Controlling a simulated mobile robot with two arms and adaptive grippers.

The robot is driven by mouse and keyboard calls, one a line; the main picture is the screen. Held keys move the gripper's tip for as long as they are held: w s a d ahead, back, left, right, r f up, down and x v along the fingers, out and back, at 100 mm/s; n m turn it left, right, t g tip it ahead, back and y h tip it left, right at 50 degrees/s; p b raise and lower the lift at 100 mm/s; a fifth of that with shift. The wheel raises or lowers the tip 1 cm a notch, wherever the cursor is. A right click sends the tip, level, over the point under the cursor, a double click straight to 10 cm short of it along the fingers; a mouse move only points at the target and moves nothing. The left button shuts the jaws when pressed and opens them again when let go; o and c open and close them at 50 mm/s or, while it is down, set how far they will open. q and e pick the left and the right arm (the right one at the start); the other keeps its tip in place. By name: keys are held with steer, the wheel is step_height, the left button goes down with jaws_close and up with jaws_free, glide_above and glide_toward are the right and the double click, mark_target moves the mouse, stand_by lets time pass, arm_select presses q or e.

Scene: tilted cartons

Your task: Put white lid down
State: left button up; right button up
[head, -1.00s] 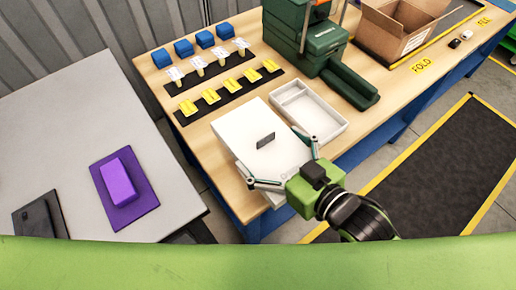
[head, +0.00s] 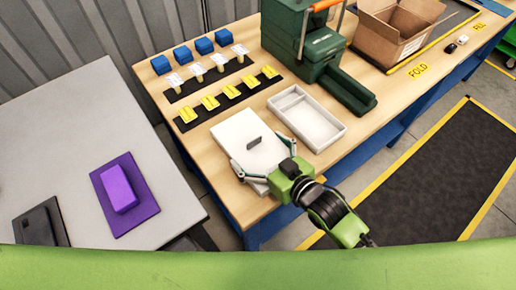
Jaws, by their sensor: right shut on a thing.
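The white lid (head: 236,132) is a flat white slab with a small dark grey handle or tab on top. It lies low at the front edge of the wooden table, on or just above the surface; I cannot tell which. My right gripper (head: 262,172) has its two fingers spread around the lid's near part and is shut on it. The open white box (head: 307,118), with a divided inside, stands right beside the lid on its right. My left gripper is not in view.
Rows of yellow (head: 209,102), white-topped and blue pieces (head: 204,46) stand behind the lid. A green machine (head: 318,50) and an open cardboard carton (head: 398,30) are farther right. A grey table (head: 80,150) with a purple block (head: 119,189) is at left.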

steer(key=shift+f, duration=0.15)
steer(key=o, duration=0.7)
steer(key=shift+r, duration=0.2)
steer(key=v, duration=1)
steer(key=shift+s+d+b, duration=0.1)
steer(key=shift+s+b, duration=0.05)
steer(key=shift+b, duration=0.15)
steer(key=shift+v, duration=0.85)
